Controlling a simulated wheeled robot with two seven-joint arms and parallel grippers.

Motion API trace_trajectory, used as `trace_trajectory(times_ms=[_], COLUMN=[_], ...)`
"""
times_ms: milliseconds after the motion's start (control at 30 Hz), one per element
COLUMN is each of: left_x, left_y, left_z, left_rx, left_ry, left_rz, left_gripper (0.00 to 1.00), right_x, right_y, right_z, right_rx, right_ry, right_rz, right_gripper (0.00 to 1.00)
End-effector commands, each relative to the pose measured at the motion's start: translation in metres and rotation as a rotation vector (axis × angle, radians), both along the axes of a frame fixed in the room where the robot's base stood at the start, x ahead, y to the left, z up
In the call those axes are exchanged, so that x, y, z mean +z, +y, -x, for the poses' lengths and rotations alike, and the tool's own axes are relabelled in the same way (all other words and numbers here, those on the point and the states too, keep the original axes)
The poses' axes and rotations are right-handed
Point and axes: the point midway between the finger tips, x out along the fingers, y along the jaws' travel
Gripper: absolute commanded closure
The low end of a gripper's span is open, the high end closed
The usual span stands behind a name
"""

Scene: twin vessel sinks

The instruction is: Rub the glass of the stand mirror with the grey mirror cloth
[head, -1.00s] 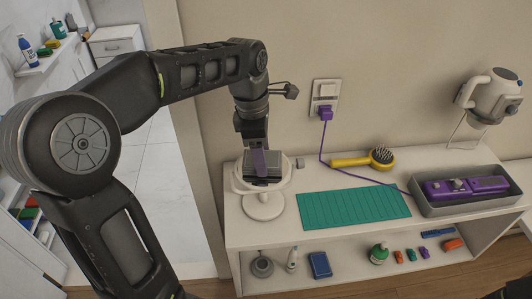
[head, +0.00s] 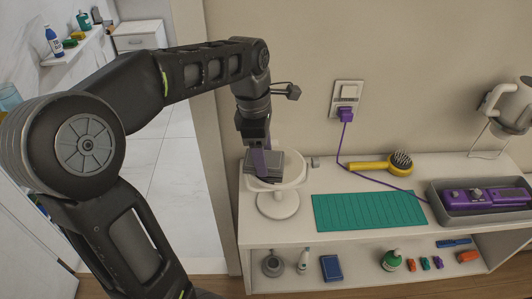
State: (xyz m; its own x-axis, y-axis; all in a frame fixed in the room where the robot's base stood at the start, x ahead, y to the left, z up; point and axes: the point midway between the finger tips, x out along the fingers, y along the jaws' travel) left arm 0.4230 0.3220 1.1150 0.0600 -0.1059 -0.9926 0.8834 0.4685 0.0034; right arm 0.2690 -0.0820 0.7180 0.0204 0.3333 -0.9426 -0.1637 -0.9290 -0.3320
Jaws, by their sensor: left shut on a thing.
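The white stand mirror (head: 278,204) stands on its round base at the left end of the white shelf unit. Its tilted oval frame shows around and behind my gripper, and most of its glass is hidden. My left gripper (head: 259,163) points down in front of the mirror and is shut on the grey mirror cloth (head: 261,164). The cloth looks like a flat grey pad and overlaps the left part of the mirror. I cannot tell for sure whether it touches the glass. My right gripper is not in view.
A green mat (head: 368,210) lies right of the mirror, with a yellow hairbrush (head: 380,164) behind it. A grey tray (head: 440,208) with purple devices sits further right. A purple cord runs from the wall socket (head: 347,98). Several small items stand on the lower shelf.

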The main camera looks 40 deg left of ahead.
Motion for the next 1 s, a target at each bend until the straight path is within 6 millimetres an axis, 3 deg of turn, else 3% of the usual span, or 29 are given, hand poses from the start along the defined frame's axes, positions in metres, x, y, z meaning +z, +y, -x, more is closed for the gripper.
trace_trajectory(times_ms=[167, 333, 700, 1000], left_x=[0.003, 0.021, 0.056, 0.059], left_y=[0.001, 0.001, 0.0, 0.0], left_z=[0.002, 0.001, 0.0, 0.001], left_rx=[0.001, 0.001, 0.001, 0.001], left_ry=[0.009, 0.005, 0.002, 0.004], left_rz=[-0.001, -0.001, 0.0, 0.0], left_gripper=[0.79, 0.79, 0.79, 0.79], right_x=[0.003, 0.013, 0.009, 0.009], right_y=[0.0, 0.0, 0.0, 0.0], right_z=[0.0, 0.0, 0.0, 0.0], right_rx=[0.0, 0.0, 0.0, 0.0], right_ry=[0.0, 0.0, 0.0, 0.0], right_rz=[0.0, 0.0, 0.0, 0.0], right_gripper=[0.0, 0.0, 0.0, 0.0])
